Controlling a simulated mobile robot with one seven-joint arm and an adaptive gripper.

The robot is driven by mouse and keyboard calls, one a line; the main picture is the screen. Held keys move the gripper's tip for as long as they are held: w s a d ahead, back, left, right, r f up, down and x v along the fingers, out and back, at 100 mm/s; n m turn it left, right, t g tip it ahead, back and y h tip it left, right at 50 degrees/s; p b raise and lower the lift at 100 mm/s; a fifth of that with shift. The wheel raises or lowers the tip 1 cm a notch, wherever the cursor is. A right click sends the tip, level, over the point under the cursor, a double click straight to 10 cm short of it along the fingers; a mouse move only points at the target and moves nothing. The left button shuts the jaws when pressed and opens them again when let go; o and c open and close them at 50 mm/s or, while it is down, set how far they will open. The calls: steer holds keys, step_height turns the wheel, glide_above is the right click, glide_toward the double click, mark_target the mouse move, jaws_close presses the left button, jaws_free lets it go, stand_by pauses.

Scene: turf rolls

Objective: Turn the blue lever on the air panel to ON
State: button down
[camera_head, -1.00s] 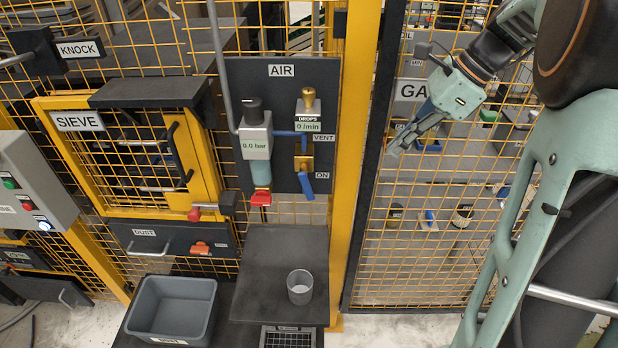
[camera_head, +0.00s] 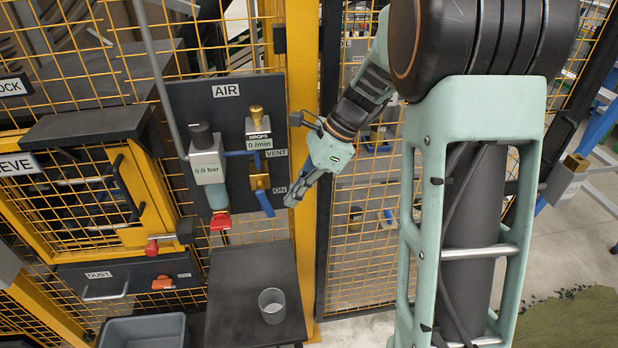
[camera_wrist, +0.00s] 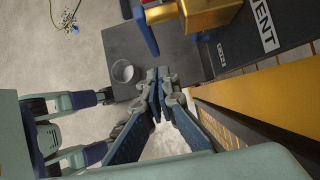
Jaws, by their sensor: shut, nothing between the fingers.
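The AIR panel (camera_head: 228,115) is a dark upright board with a gauge reading 0.0 bar. Its blue lever (camera_head: 265,203) hangs from a brass valve (camera_head: 258,182), pointing down and slightly right, beside the ON label (camera_head: 279,190). The VENT label (camera_head: 276,153) is higher. My gripper (camera_head: 291,200) is shut and empty, just right of the lever and seemingly apart from it. In the wrist view my closed fingertips (camera_wrist: 158,76) are below the blue lever (camera_wrist: 145,30) and brass valve (camera_wrist: 190,12), with a gap between.
A yellow post (camera_head: 303,90) stands beside the panel, close to my gripper. A dark shelf (camera_head: 235,300) below holds a clear cup (camera_head: 272,305). A grey bin (camera_head: 145,332) stands lower left.

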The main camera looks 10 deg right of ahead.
mark_target(265, 199)
steer(key=shift+a+f, duration=0.15)
steer(key=shift+a, duration=0.5)
steer(key=shift+a+f, duration=0.15)
steer(key=shift+a, duration=0.5)
steer(key=shift+f, duration=0.1)
steer(key=shift+a+f+y, duration=0.4)
steer(key=shift+f+y, duration=0.1)
steer(key=shift+y, duration=0.1)
steer(key=shift+r, duration=0.2)
